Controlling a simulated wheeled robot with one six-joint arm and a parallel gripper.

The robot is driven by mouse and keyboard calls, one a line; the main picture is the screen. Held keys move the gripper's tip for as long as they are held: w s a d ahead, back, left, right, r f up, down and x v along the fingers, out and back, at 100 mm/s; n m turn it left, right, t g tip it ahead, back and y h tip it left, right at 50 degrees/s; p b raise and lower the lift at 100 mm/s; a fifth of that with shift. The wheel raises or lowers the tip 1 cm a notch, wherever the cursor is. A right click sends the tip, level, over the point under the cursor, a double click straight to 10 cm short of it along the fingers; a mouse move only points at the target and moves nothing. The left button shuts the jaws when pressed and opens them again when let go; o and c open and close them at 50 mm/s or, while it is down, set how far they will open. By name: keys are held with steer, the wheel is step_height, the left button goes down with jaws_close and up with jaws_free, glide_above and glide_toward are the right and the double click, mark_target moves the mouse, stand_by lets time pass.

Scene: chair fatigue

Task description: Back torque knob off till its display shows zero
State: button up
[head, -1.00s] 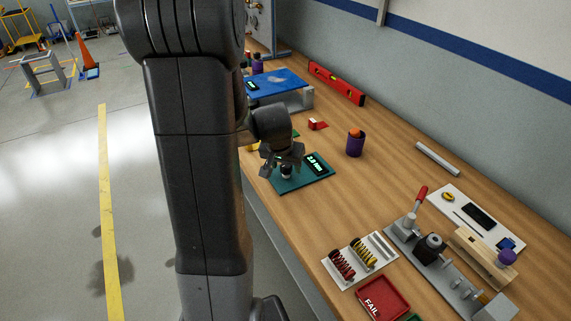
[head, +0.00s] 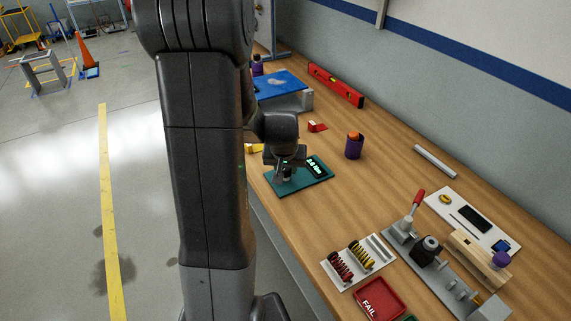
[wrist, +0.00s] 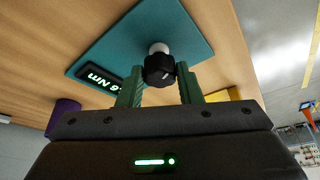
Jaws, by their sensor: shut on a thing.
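The torque knob (wrist: 160,68) is black with a pale mark and sits on a pale post on a teal plate (wrist: 191,28). In the wrist view it lies between the two green ribbed fingers of my gripper (wrist: 160,77), which is shut on it. The plate also shows on the bench in the head view (head: 312,181), with my gripper (head: 287,170) over its left part, largely hiding the knob. The display (head: 316,167) is lit beside the knob. In the wrist view it (wrist: 100,79) is partly cut off by a finger, showing a 6 before "Nm".
The wooden bench between plate and spring rack (head: 332,262) is clear.

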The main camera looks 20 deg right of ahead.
steer(key=n, duration=0.1)
steer(key=n+y+b, duration=0.1)
steer(key=shift+d+f+n+t, duration=0.1)
steer(key=shift+d+n+t, duration=0.05)
steer(key=shift+n+t, duration=0.15)
steer(key=n+b, duration=0.1)
steer(key=b, duration=0.1)
steer(key=n+y+b, duration=0.1)
steer(key=n+b, duration=0.1)
steer(key=shift+d+f, duration=0.1)
steer(key=shift+f, duration=0.1)
steer(key=n+y+b, duration=0.2)
steer(key=n+b, duration=0.2)
steer(key=shift+d+r+n+b, duration=0.1)
steer(key=shift+r+n+b, duration=0.05)
steer(key=shift+n+b, duration=0.15)
steer(key=n+b, duration=0.1)
steer(key=n, duration=0.1)
steer(key=n+g+y, duration=0.1)
steer(key=n, duration=0.2)
steer(key=shift+w+d+r+y+b, duration=0.1)
steer(key=shift+y+b, duration=0.2)
steer(key=shift+b, duration=0.1)
steer(key=n+g, duration=0.1)
steer(key=n, duration=0.2)
steer(key=n+g, duration=0.1)
steer(key=n, duration=0.2)
steer(key=shift+w+y, duration=0.1)
steer(key=shift+y, duration=0.3)
steer(key=o, duration=1)
